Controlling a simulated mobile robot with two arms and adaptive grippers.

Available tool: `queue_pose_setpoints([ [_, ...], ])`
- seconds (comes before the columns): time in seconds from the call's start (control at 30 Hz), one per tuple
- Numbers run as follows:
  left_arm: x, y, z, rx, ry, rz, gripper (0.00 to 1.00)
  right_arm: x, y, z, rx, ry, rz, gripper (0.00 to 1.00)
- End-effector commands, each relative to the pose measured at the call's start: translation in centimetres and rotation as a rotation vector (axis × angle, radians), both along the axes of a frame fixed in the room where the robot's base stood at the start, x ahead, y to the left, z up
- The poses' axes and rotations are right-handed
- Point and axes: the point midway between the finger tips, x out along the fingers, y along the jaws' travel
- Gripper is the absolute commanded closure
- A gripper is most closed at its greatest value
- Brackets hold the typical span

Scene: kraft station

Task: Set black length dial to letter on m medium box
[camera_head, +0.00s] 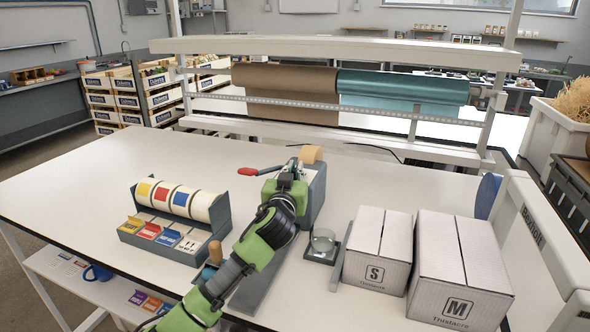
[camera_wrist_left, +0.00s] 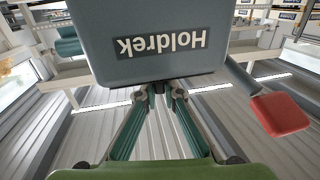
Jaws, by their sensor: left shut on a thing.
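The tape dispenser (camera_head: 317,196), a grey machine with a roll of brown tape (camera_head: 311,154) at its back, stands mid-table. Its "Holdrek" housing (camera_wrist_left: 160,45) fills the top of the left wrist view. My left gripper (camera_head: 291,176) is at the dispenser. In the wrist view its fingers (camera_wrist_left: 159,92) close together at the housing's lower edge, on a small dark part, which I take as the black length dial. The dial's face and letters are hidden. The closed M medium box (camera_head: 464,262) stands at the table's right. My right gripper is not in view.
A red-tipped lever (camera_head: 248,171) sticks out left of the dispenser; it also shows in the wrist view (camera_wrist_left: 280,114). A label-roll holder (camera_head: 170,240) stands left, a glass dish (camera_head: 323,241) and S box (camera_head: 377,250) right. The table's far left is clear.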

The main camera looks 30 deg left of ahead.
Motion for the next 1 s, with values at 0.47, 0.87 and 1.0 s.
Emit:
queue_pose_setpoints([
  [0.47, 0.0, 0.0, 0.2, 0.000, 0.000, -0.177, 1.00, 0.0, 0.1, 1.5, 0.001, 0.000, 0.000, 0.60],
  [0.87, 0.0, 0.0, 0.1, 0.001, -0.001, -0.186, 1.00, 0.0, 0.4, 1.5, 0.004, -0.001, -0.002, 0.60],
  [1.0, 0.0, 0.0, 0.1, 0.000, 0.000, -0.186, 0.75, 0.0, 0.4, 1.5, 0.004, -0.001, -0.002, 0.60],
])
